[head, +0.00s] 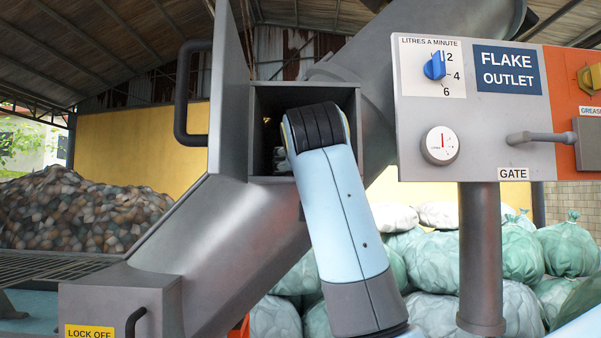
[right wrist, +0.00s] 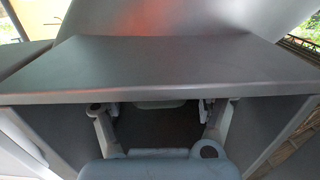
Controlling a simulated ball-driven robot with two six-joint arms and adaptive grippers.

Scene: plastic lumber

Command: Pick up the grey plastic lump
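A grey steel box (head: 358,135) on the sloping chute stands with its door (head: 229,95) swung open. My right arm reaches into the box, and its wrist hides most of the inside in the head view. In the right wrist view, my right gripper (right wrist: 160,108) is under the box's top, with its two fingers spread wide apart. A pale grey shape (right wrist: 158,103) shows in the shade between and beyond the fingers. I cannot tell whether it is the grey plastic lump. Nothing is seen held. My left gripper is out of view.
A control panel (head: 430,150) with a blue knob, a dial and a gate lever (head: 543,137) stands to the right on a thick post (head: 480,260). The open door has a dark handle (head: 181,95). Filled sacks (head: 435,262) lie behind, and a flake heap (head: 80,212) at left.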

